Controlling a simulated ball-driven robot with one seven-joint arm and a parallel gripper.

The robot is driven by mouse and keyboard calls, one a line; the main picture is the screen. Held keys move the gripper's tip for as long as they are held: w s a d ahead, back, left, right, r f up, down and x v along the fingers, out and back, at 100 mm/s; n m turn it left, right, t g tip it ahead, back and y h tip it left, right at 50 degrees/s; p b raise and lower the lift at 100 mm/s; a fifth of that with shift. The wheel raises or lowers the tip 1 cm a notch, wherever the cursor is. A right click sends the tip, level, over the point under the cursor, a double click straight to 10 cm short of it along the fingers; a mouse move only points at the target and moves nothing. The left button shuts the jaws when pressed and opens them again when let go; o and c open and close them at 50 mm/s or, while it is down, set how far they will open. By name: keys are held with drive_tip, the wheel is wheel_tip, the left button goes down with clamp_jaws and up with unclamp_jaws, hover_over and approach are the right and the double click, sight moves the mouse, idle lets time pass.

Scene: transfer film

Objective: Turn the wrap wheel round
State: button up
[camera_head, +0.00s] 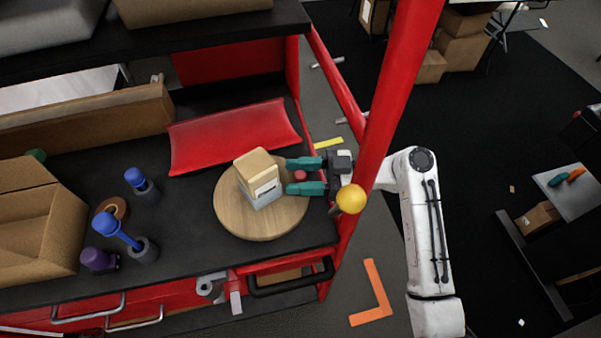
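The wrap wheel is a round pale wooden disc (232,217) lying flat on the black worktop near its right end. A tan and light-grey block with a label (262,182) stands on the disc. My gripper (292,176) reaches in from the right, its two teal fingers over the right edge of the disc. The fingers are apart, and a small red knob-like spot (300,174) shows between them. I cannot tell whether either finger touches it. The fingertips are a little right of the block, with a narrow gap.
A red post (396,75) rises close beside my arm. A red curved tray (235,133) lies behind the disc. Blue-topped tools (118,230), a purple item (97,259) and an open carton (35,225) stand to the left. A dark shelf (215,32) overhangs the back.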

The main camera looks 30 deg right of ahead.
clamp_jaws()
